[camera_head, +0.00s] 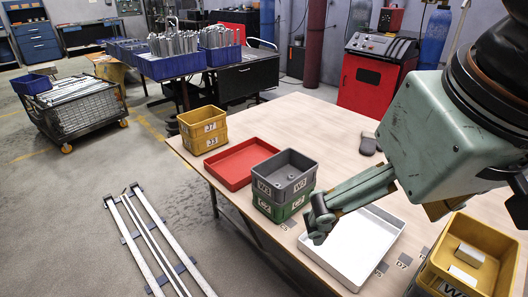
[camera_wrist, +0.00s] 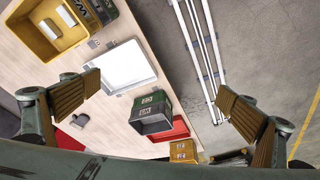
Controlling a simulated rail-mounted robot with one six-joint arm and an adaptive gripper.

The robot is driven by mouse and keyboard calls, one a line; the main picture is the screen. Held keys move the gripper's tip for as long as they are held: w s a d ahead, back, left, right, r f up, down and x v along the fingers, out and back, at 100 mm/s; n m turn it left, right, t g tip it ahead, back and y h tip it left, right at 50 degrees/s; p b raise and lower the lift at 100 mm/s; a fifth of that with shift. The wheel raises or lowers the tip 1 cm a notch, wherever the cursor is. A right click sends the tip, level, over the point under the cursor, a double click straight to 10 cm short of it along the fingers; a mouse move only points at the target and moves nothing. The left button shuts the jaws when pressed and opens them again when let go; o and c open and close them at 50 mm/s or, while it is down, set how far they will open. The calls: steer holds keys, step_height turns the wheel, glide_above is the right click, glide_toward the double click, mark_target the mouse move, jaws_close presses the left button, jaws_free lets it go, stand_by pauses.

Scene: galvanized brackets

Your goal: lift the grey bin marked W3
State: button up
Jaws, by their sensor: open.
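The grey bin (camera_head: 296,164) marked W3 sits stacked on a green bin (camera_head: 292,207) on the table, with a few small round parts inside. In the wrist view the grey bin (camera_wrist: 153,126) shows below the image middle, with the green bin (camera_wrist: 150,98) against it. My gripper (camera_head: 320,222) hangs to the right of and in front of the stack in the head view, apart from the grey bin. In the wrist view its two brown-padded fingers (camera_wrist: 160,89) are spread wide with nothing between them.
A white tray (camera_head: 360,262) lies right of the stack, and a red tray (camera_head: 229,178) lies left of it. Two stacked yellow bins (camera_head: 203,139) stand at the table's far left corner. Another yellow bin (camera_head: 498,240) with pale blocks stands at the right.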

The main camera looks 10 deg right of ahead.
steer(key=w+d+f+n+g+h+p, duration=0.15)
steer(key=w+d+n+p, duration=0.35)
steer(key=w, duration=1)
steer(key=w+f+n+h+p, duration=0.25)
steer(key=w+n, duration=0.45)
steer(key=w, duration=0.8)
steer(key=w+a+f+n+p, duration=0.1)
steer(key=w+a+f+n, duration=0.2)
steer(key=w+f, duration=0.3)
steer(key=w+a+f+n+t+h+p, duration=0.1)
steer(key=w+a+f+n+p, duration=0.1)
steer(key=w+f+n, duration=0.3)
steer(key=w+a+f+n+p, duration=0.2)
steer(key=w+a+f+n, duration=0.1)
steer(key=w+f, duration=0.5)
steer(key=shift+w+a+n, duration=0.2)
steer(key=shift+a+n, duration=0.1)
steer(key=shift+n, duration=0.5)
steer(key=shift+f, duration=0.1)
steer(key=b, duration=0.2)
glide_above(286, 182)
steer(key=shift+w+f, duration=0.1)
steer(key=shift+f, duration=3.45)
steer(key=shift+h, duration=0.3)
